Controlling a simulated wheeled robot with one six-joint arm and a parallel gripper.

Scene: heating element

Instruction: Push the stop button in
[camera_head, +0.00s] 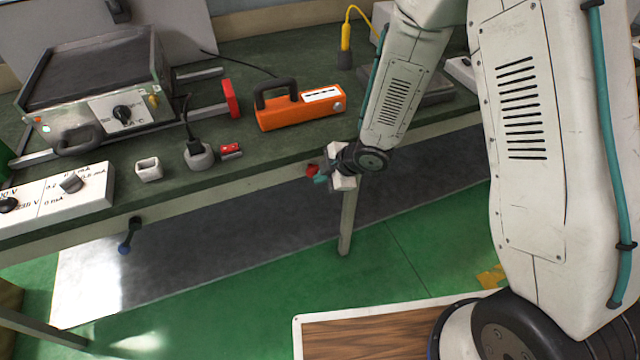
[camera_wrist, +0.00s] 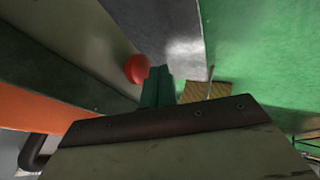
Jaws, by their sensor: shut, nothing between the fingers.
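A round red stop button (camera_head: 312,170) shows at the front edge of the workbench, partly hidden behind my gripper. It also shows in the wrist view as a red dome (camera_wrist: 136,69) standing out from a beige panel. My gripper (camera_head: 321,180) is shut and empty, just in front of the bench edge. In the wrist view its green fingertips (camera_wrist: 158,72) are together, close beside the button on its right. I cannot tell whether they touch it.
The green workbench top (camera_head: 300,155) holds an orange device (camera_head: 300,108) with a black handle, a heating unit (camera_head: 95,85) on rails, and a white meter box (camera_head: 60,198) at left. A bench leg (camera_head: 348,225) stands below my gripper.

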